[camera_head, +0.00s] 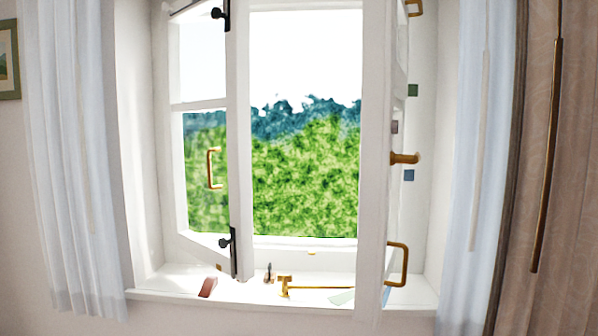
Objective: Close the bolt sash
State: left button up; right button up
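The window has two white sashes. The left sash (238,150) carries black bolts at the top (218,13) and bottom (226,240) of its free-edge stile, so it looks like the bolt sash. It slants into the room from its left side and stands ajar. A brass pull handle (213,168) shows on it. The right sash (372,150) is swung well inward and seen nearly edge-on, with a brass lever (405,158) and a brass pull handle (398,262). The opening between the sashes is clear. Neither gripper is in view.
The white sill (165,293) holds a reddish-brown block (208,287), a small dark item (268,272), a brass stay (285,287) and a pale green flat piece (342,297). Curtains hang left (65,150) and right (482,150).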

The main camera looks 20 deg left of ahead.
aim_at(237, 103)
jog(key=u, duration=1.25)
